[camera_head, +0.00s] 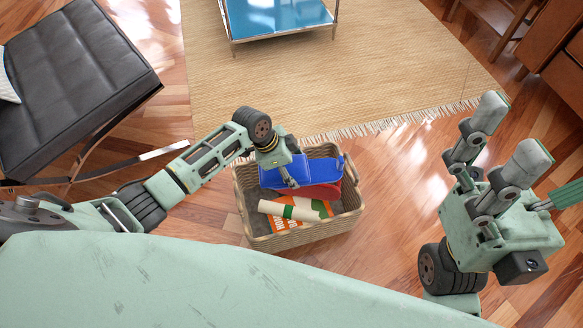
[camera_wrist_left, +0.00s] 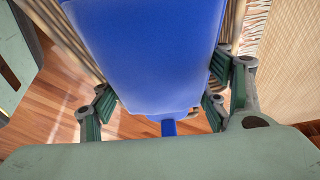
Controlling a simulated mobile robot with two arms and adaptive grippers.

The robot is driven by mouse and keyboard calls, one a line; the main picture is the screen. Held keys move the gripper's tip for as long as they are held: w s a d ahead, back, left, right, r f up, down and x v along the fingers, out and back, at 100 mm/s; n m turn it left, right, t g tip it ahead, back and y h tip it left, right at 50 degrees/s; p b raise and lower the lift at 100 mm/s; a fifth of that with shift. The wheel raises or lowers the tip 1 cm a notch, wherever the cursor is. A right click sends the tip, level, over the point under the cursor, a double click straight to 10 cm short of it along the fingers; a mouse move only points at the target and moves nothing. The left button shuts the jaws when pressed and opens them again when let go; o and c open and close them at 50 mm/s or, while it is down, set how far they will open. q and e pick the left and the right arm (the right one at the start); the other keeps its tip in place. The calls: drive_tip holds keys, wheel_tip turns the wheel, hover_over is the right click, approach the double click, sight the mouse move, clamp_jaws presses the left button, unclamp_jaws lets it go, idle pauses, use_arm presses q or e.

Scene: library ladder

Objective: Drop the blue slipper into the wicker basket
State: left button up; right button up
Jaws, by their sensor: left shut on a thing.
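The blue slipper (camera_head: 310,174) is over the wicker basket (camera_head: 301,241), within its rim in the head view. I cannot tell whether it touches the things inside. My left gripper (camera_head: 288,178) reaches down from the left and is shut on the slipper. In the left wrist view the blue slipper (camera_wrist_left: 150,50) fills the space between the finger linkages and hides most of the basket. My right gripper (camera_head: 512,130) is at the right, its fingers apart and empty, away from the basket.
In the basket lie a pale roll with a green band (camera_head: 288,210) and an orange printed item (camera_head: 285,225). A red shape (camera_head: 322,192) shows below the slipper. A black leather seat (camera_head: 75,75) stands left. A woven rug (camera_head: 330,85) and a glass-topped table (camera_head: 275,18) are behind.

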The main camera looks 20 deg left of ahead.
use_arm(q)
wheel_tip(320, 180, down, 2)
drive_tip(key=shift+b, duration=0.7)
drive_tip(key=shift+r, duration=0.1)
drive_tip(key=o, duration=1.3)
drive_tip(key=v, duration=1.2)
